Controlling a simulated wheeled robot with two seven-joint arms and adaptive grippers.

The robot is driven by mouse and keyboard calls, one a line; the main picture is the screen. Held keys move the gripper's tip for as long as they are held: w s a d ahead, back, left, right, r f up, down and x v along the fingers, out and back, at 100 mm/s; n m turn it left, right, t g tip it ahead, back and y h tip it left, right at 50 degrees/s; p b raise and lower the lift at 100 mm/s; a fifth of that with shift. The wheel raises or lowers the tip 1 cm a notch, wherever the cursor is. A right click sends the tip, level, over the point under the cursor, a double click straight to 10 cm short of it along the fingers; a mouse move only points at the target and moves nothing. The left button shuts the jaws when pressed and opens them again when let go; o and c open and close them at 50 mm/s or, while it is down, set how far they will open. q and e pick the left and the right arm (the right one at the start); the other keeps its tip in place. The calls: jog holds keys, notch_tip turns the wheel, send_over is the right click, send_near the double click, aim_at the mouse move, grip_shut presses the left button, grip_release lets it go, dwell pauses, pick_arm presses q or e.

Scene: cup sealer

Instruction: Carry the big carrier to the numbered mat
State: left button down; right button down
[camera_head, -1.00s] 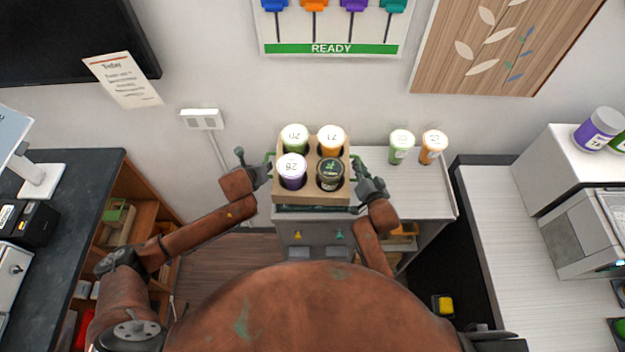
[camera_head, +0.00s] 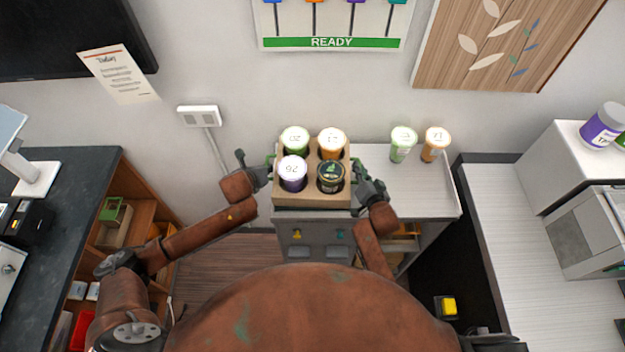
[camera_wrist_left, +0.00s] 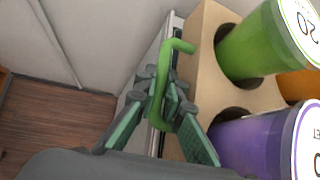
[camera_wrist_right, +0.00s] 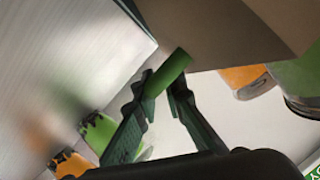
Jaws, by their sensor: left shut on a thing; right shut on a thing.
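The big carrier (camera_head: 312,200) is a brown cardboard holder with a green handle at each side. It holds a green cup (camera_head: 294,138), an orange cup (camera_head: 331,141), a purple cup (camera_head: 292,174) and a dark-lidded cup (camera_head: 331,176). My left gripper (camera_head: 266,172) is shut on the left green handle, which shows clearly in the left wrist view (camera_wrist_left: 163,80). My right gripper (camera_head: 357,176) is shut on the right handle, seen in the right wrist view (camera_wrist_right: 168,75). The carrier looks level, over the left part of the white-topped cabinet. I see no numbered mat.
A green cup (camera_head: 403,145) and an orange cup (camera_head: 435,144) stand on the cabinet top (camera_head: 420,195) to the right of the carrier. A dark counter (camera_head: 75,200) is at left and a light counter (camera_head: 500,230) at right. The wall is close behind.

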pick_arm(q)
jog(key=shift+w+f+b, duration=0.1)
jog(key=shift+f+b, duration=0.55)
pick_arm(e)
jog(key=shift+w+a+f, duration=0.1)
jog(key=shift+f, duration=0.5)
pick_arm(q)
jog(key=c, duration=2.4)
grip_release()
jog(key=shift+f, duration=0.15)
pick_arm(e)
jog(key=c, duration=2.4)
grip_release()
jog(key=shift+f, duration=0.2)
pick_arm(q)
jog(key=o, duration=0.3)
jog(key=shift+s, duration=0.2)
pick_arm(e)
jog(key=o, duration=0.3)
jog(key=shift+s+r, duration=0.1)
jog(key=shift+s, duration=0.1)
pick_arm(q)
jog(key=shift+o, duration=0.3)
pick_arm(e)
jog(key=shift+o, duration=0.4)
jog(key=v, duration=1.2)
pick_arm(q)
jog(key=v, duration=0.8)
